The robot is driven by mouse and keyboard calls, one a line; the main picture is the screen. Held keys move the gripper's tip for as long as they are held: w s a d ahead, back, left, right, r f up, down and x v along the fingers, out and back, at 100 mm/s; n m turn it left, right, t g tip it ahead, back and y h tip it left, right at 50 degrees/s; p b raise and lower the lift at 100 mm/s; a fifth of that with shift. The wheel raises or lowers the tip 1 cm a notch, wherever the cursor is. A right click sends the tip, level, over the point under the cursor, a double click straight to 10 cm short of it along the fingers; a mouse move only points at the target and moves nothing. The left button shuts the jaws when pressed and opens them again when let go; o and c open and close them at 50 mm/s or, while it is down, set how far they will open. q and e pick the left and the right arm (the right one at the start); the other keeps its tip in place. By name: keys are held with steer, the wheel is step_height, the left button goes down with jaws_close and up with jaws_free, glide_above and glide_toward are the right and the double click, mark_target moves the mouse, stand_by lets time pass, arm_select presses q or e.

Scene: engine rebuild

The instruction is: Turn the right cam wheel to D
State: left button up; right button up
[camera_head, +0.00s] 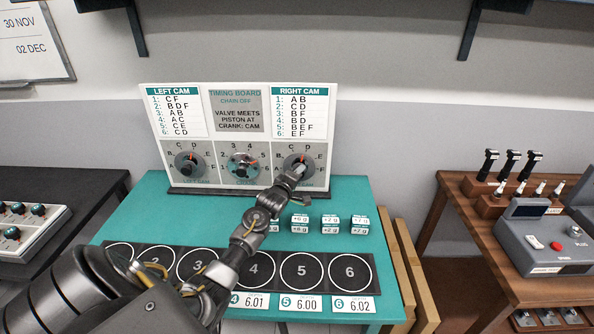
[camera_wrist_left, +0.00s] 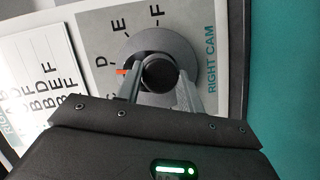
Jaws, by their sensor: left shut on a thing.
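The right cam wheel (camera_head: 311,165) is a grey dial with a dark knob on the lower right of the timing board (camera_head: 238,185), ringed by letters. In the left wrist view, the right cam wheel (camera_wrist_left: 190,55) has an orange pointer mark between C and D, nearer to D. My left gripper (camera_wrist_left: 158,90) is shut on the knob, one finger on each side. In the head view my left gripper (camera_head: 293,174) covers part of the dial. My right gripper is not in view.
The left cam wheel (camera_head: 190,164) and the crank wheel (camera_head: 243,165) sit to the left on the board. Small white weight-marked blocks (camera_head: 330,224) stand on the teal table (camera_head: 140,215) below. A black numbered mat (camera_head: 228,263) lies in front, partly under my arm.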

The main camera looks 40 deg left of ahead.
arm_select(q)
steer(key=shift+m+g+p, duration=0.3)
steer(key=shift+m+p, duration=0.2)
steer(key=shift+m, duration=0.1)
steer(key=o, duration=1)
steer(key=shift+s, duration=0.1)
steer(key=b+v, duration=0.2)
steer(key=v, duration=0.8)
steer(key=shift+s+d+r, duration=0.15)
steer(key=shift+s+d, duration=0.1)
